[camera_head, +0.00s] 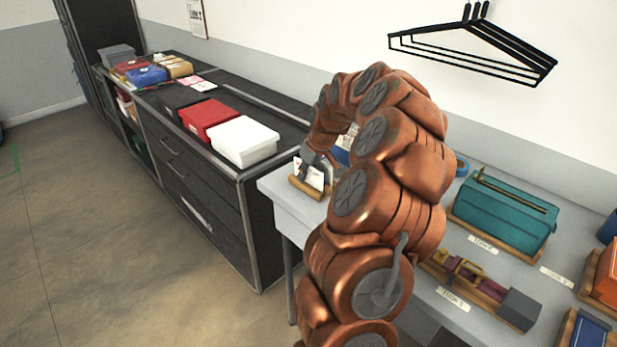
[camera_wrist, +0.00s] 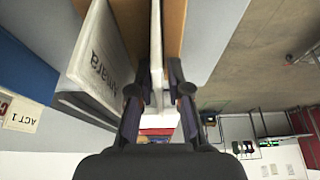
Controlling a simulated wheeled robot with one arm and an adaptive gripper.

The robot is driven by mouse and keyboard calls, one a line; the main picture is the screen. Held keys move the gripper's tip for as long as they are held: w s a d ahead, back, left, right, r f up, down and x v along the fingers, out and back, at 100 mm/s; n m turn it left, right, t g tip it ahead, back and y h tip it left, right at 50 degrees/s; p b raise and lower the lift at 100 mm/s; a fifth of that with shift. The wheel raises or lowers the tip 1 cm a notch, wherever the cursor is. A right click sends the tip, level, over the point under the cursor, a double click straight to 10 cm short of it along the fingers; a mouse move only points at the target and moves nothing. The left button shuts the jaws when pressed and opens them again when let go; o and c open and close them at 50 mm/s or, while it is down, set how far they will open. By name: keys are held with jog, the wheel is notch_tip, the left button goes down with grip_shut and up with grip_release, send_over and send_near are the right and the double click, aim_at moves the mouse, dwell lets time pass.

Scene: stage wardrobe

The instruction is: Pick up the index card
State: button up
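A white card (camera_wrist: 156,40), seen nearly edge-on in the wrist view, stands between the fingers of my gripper (camera_wrist: 160,85). I cannot tell whether both fingers touch it. To its left, a white tent-shaped card (camera_wrist: 95,65) reads "Amara". Wood (camera_wrist: 176,25) shows beside the white card. In the head view, a white card (camera_head: 314,177) stands in a small wooden holder (camera_head: 304,188) on the near left corner of the grey table. My gripper (camera_head: 310,160) is right at it, partly hidden by my arm.
A teal toolbox (camera_head: 503,215) and a tray with a purple and grey item (camera_head: 480,287) are on the table (camera_head: 278,190). A black cabinet (camera_head: 190,175) on the left holds a red box (camera_head: 208,118) and a white box (camera_head: 244,140). Black hangers (camera_head: 475,45) hang on the wall.

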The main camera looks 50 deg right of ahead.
grip_shut()
jog(key=shift+r+p, duration=0.2)
jog(key=shift+p, duration=0.15)
